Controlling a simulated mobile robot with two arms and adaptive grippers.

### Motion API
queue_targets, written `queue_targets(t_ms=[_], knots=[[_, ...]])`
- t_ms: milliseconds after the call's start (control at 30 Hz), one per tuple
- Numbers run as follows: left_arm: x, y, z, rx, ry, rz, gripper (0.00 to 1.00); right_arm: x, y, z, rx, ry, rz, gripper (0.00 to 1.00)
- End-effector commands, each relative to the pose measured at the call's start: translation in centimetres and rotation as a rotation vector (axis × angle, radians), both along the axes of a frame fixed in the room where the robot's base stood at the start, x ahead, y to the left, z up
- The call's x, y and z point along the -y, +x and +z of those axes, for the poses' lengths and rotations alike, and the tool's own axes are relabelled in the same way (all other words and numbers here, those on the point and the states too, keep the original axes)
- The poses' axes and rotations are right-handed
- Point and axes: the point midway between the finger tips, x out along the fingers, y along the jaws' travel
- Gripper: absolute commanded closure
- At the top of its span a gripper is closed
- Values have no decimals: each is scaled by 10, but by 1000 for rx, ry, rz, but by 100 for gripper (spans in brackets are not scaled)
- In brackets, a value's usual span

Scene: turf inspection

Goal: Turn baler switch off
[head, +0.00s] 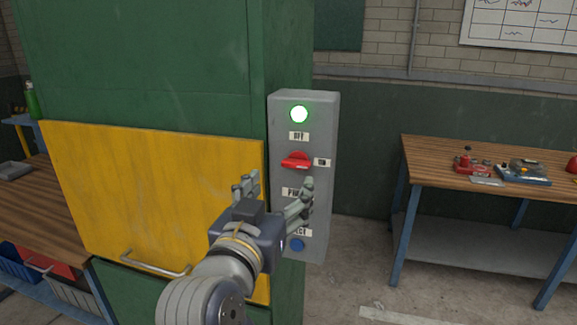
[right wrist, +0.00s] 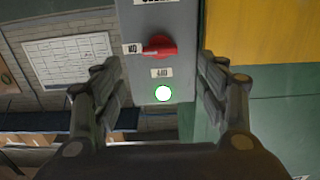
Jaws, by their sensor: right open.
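A grey control box (head: 323,215) is fixed at the right edge of the green baler. Its red rotary switch (head: 296,161) lies about level, in line with the ON label (head: 322,162) on its right. The OFF label (head: 299,136) is above the switch. A round green lamp (head: 299,113) at the top is lit. My right gripper (head: 274,187) is open and empty, in front of the box and low left of the switch in the head view. The right wrist view, upside down, shows the red switch (right wrist: 160,46) beyond the spread fingers (right wrist: 160,78), apart from them. My left gripper is out of view.
A blue button (head: 296,245) sits low on the box; labels above it are partly hidden by my gripper. A yellow panel (head: 150,190) with a handle is left of the box. A wooden workbench (head: 430,155) stands right, with open floor between.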

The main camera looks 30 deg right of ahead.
Motion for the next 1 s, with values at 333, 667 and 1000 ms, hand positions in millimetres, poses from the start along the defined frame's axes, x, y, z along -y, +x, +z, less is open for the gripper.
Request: queue_targets(t_ms=[333, 667, 1000], knots=[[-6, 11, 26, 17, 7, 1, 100, 51, 42, 4, -4, -6, -3, 33], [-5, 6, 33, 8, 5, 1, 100, 71, 61, 0, -4, -3, 1, 33], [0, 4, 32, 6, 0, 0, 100, 71, 62, 0, -3, -3, 1, 56]])
